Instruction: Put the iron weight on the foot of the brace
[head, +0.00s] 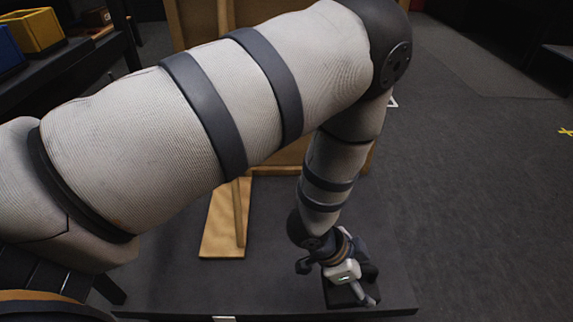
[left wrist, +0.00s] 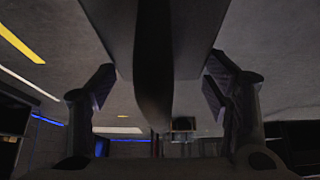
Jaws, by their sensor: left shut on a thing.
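The iron weight (head: 336,294) is a dark block under my left gripper at the lower right of the dark platform in the head view. My left gripper (head: 362,287) points down and is shut on the weight. In the left wrist view, the dark weight (left wrist: 155,60) fills the space between the two fingers. I cannot tell whether the weight touches the platform. The foot of the brace (head: 222,235) is a flat light wooden board to the left of the gripper, with a slanting wooden strut (head: 240,212) above it. Its upper part is hidden behind my left arm. My right gripper is not in view.
The dark platform (head: 175,280) is bare between the wooden foot and the weight. A wooden panel (head: 190,18) stands behind my arm. A shelf at the upper left holds a yellow bin (head: 36,30) and a blue bin (head: 8,50). Grey floor (head: 470,190) lies open to the right.

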